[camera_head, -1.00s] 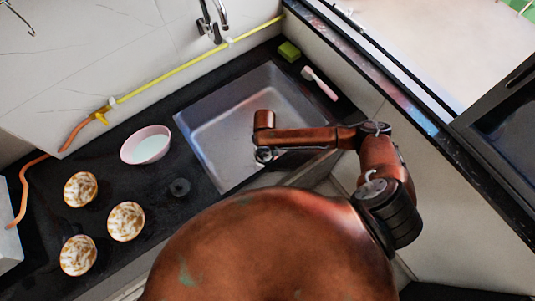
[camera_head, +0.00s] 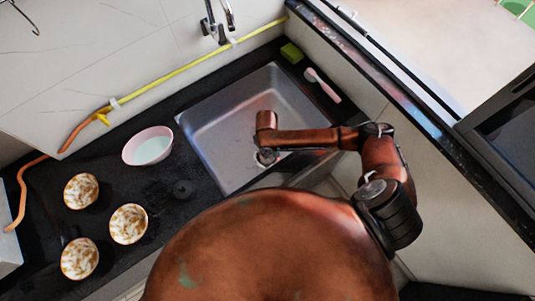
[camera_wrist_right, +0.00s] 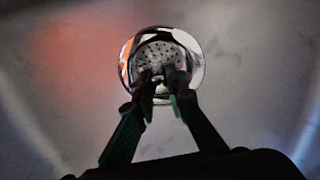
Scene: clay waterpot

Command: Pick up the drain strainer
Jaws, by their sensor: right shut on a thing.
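The drain strainer (camera_wrist_right: 161,50) is a shiny round metal cup with small holes, in the middle of the right wrist view. My right gripper (camera_wrist_right: 162,82) is shut on its near part, with the two dark fingers close together over it. In the head view the right gripper (camera_head: 266,157) points down into the sink under my copper-coloured arm, mostly hidden by the wrist. The strainer is too small and covered there to make out clearly. Whether it is clear of the sink floor I cannot tell. My left gripper is out of view.
The grey sink (camera_head: 222,139) has raised walls around the gripper. A pink bowl (camera_head: 148,146), several patterned bowls (camera_head: 128,224) and a black round piece (camera_head: 183,189) stand on the left counter.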

